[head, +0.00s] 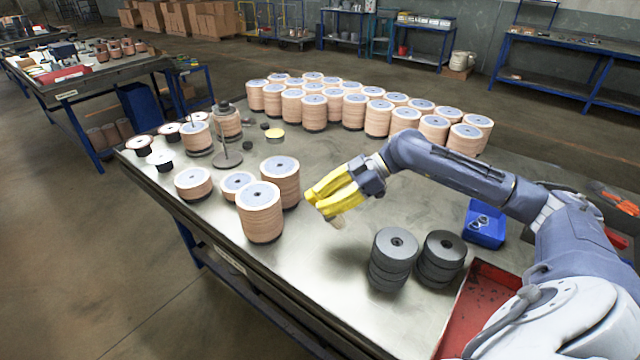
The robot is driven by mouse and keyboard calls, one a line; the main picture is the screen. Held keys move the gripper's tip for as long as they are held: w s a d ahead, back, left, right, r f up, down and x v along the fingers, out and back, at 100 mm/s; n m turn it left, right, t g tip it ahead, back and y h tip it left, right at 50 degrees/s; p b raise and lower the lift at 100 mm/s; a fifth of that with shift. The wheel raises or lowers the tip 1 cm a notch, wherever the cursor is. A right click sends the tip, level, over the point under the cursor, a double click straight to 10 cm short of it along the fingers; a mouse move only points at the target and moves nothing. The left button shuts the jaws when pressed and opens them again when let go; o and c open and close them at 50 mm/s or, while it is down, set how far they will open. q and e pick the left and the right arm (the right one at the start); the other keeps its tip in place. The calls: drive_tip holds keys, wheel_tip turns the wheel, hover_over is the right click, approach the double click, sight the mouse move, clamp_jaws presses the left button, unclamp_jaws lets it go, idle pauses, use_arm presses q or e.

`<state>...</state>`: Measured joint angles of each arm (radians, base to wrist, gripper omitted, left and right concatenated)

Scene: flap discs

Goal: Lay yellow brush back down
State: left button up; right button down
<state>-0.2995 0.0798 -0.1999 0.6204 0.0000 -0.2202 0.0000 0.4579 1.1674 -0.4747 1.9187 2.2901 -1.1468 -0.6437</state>
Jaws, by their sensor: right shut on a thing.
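The yellow brush (337,221) is in my right gripper (332,200), with its tan bristle end pointing down toward the table. My right gripper is shut on it in the middle of the table, just right of the front stacks of tan discs. Yellow shows around the fingers, and where brush and fingers part is hard to tell. The brush appears a little above the metal tabletop (330,265); the exact gap cannot be told. My left gripper is not in view.
Tan disc stacks (260,212) stand close left, with many more in rows at the back. Two dark disc stacks (395,258) stand front right, by a red tray (480,300) and a blue box (485,222). Bare tabletop lies below the gripper.

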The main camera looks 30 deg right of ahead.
drive_tip(key=shift+s+f+n+g+h, duration=0.1)
drive_tip(key=shift+s+f+n+g, duration=0.6)
drive_tip(key=shift+f, duration=0.5)
drive_tip(key=shift+s+f+n+g+h, duration=0.1)
drive_tip(key=shift+s+f+n+g, duration=0.35)
drive_tip(key=shift+s+f, duration=0.6)
drive_tip(key=shift+s+f+n+g+h, duration=0.1)
drive_tip(key=shift+s+f+n+g, duration=0.5)
drive_tip(key=shift+f, duration=0.8)
drive_tip(key=shift+w, duration=0.1)
drive_tip(key=c, duration=1.1)
unclamp_jaws()
drive_tip(key=shift+f, duration=0.1)
drive_tip(key=v, duration=1.2)
